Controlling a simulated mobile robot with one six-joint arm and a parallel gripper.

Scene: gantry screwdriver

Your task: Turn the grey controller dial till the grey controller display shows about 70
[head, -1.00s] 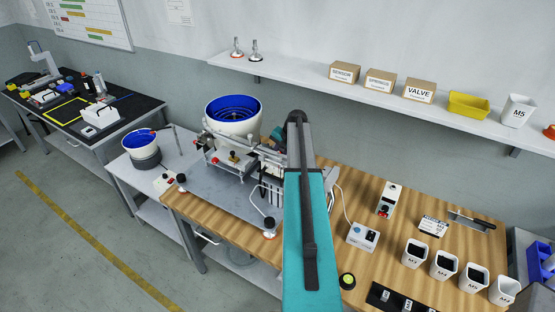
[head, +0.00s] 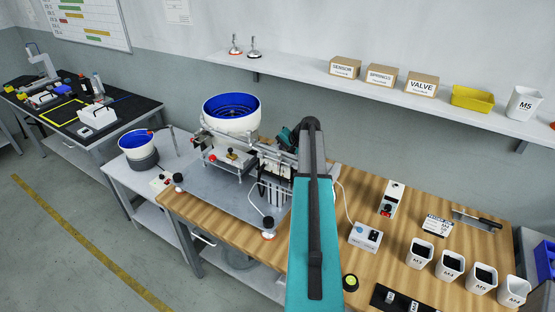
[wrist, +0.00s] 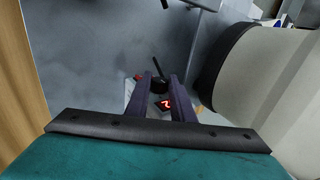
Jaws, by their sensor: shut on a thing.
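In the wrist view my gripper (wrist: 160,80) has its two dark fingers closed on the sides of a small black dial (wrist: 159,87). The dial is on the grey controller, whose pale casing (wrist: 129,92) shows only in part. Between the fingers is the controller's display (wrist: 164,104) with a lit red digit that looks like a 2; the full reading is cut off and too small to tell. A red button or switch (wrist: 138,77) lies just left of the dial. In the head view my arm hides the gripper, and I cannot make out this controller.
A large pale rounded body (wrist: 275,85) with a dark band stands close on the right in the wrist view. A wooden surface (wrist: 18,85) runs along the left. In the head view the large blue-lined bowl (head: 231,113) stands beside my arm, with metal rails near it.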

